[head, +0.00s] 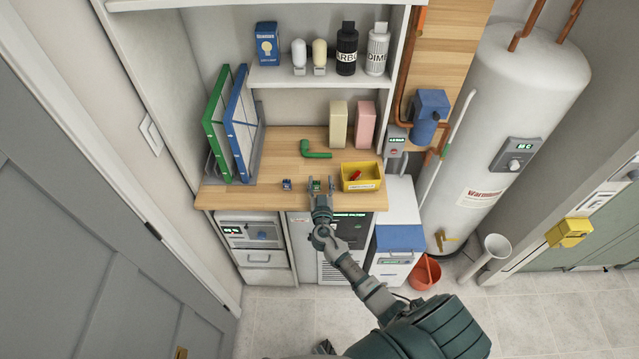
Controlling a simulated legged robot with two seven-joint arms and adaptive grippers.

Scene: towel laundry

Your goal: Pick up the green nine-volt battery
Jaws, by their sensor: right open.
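The green nine-volt battery (317,185) is a small green block near the front edge of the wooden counter (262,196). My right gripper (320,184) reaches in over the counter's front edge. Its jaws are open, with one finger on each side of the green battery. I cannot tell whether the fingers touch it. The gripper hides part of the battery's near side. A small blue block (287,184), like another battery, stands a little to the left. My left gripper is not clearly seen.
A yellow bin (360,186) with a red item in it stands just right of my gripper. A green elbow pipe (316,152) lies behind. Green and blue upright panels (240,120) stand at left. Cream and pink boxes (338,124) are at the back. The shelf (275,76) hangs above.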

